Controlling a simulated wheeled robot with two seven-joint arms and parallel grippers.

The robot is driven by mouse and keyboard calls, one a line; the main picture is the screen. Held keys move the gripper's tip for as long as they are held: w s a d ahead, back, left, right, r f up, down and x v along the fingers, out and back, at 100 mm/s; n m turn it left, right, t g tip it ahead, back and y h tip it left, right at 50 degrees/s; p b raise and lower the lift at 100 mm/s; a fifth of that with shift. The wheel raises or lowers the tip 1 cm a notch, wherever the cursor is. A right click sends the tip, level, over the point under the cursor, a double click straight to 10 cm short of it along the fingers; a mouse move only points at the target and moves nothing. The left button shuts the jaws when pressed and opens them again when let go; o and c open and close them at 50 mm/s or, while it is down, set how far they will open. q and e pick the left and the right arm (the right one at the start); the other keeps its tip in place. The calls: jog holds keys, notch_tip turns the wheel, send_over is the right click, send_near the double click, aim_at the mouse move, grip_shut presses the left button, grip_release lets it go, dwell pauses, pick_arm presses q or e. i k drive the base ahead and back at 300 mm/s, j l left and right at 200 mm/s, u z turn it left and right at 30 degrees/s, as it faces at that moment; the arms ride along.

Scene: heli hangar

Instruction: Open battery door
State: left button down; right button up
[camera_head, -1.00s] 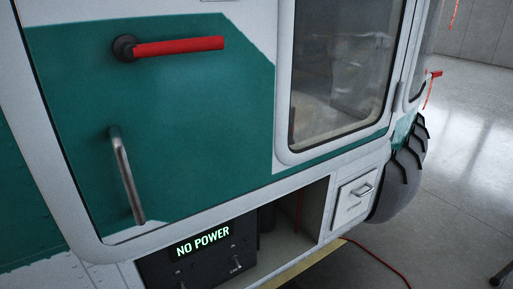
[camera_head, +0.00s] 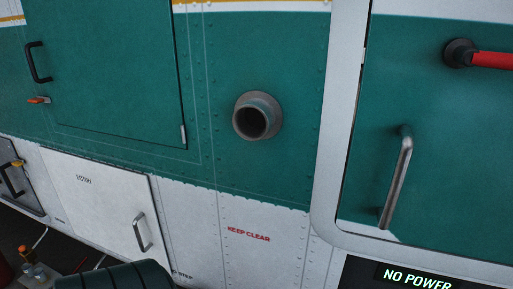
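The battery door (camera_head: 98,200) is a white panel at the lower left of the vehicle's side, with small dark lettering at its upper left that is hard to read. It looks closed and flush with the wall. Its metal handle (camera_head: 142,232) is upright near the panel's right edge. Neither of my grippers is in view.
A round pipe outlet (camera_head: 251,117) sticks out mid-wall. A green hatch (camera_head: 115,70) is above the battery door. A dark rounded object (camera_head: 118,277) stands low in front of the door's lower edge. At right is a door with a metal handle (camera_head: 396,182) and a red lever (camera_head: 491,60).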

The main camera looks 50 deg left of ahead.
aim_at(113, 207)
jog(key=u, duration=2.85)
